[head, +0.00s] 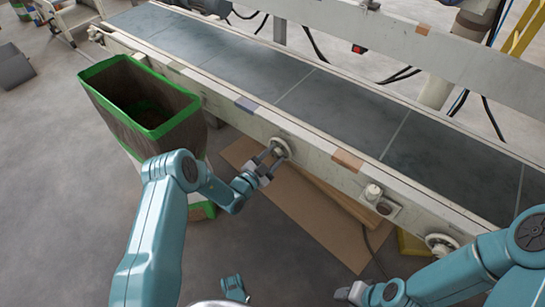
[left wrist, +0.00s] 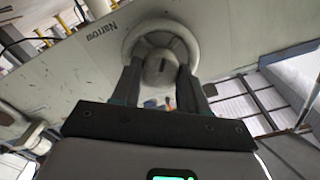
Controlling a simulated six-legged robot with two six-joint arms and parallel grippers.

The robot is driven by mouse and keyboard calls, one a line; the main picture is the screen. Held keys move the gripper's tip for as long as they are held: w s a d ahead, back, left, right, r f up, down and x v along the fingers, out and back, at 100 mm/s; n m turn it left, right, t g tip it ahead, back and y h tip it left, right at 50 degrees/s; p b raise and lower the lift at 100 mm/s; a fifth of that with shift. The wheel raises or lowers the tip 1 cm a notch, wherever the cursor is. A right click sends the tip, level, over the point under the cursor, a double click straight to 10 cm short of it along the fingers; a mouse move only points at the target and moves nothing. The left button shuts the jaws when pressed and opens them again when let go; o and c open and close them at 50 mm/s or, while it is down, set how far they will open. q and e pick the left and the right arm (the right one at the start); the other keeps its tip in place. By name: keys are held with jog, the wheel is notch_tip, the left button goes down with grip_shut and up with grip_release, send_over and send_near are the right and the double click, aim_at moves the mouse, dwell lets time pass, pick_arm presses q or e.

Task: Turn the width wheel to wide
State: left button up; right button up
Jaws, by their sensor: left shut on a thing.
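The width wheel (head: 281,146) is a pale round handwheel on the near side of the conveyor frame. It fills the upper middle of the left wrist view (left wrist: 161,27), with the printed word "Narrow" (left wrist: 99,29) on the panel to its left. My left gripper (head: 267,160) reaches the wheel from the front. In the left wrist view its two fingers (left wrist: 161,72) stand on either side of the wheel's central hub and are shut on it. My right gripper (head: 349,293) is low at the bottom of the head view, away from the wheel; its jaws are unclear.
A brown bag with green edges (head: 155,127) stands open left of my left arm. The conveyor belt (head: 335,99) runs behind the wheel. A white knob (head: 373,191) and another round wheel (head: 441,242) are further right on the frame. Flat cardboard (head: 312,216) lies on the floor below.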

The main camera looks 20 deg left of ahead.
pick_arm(q)
jog(key=shift+n, duration=0.3)
dwell(0.4)
jog(key=o, duration=1.1)
jog(key=shift+c, duration=0.2)
jog(key=shift+s, duration=0.1)
jog(key=shift+s+a, duration=0.2)
jog(key=shift+s, duration=0.1)
jog(key=p+v, duration=0.5)
jog(key=v, duration=1)
jog(key=shift+s, duration=0.25)
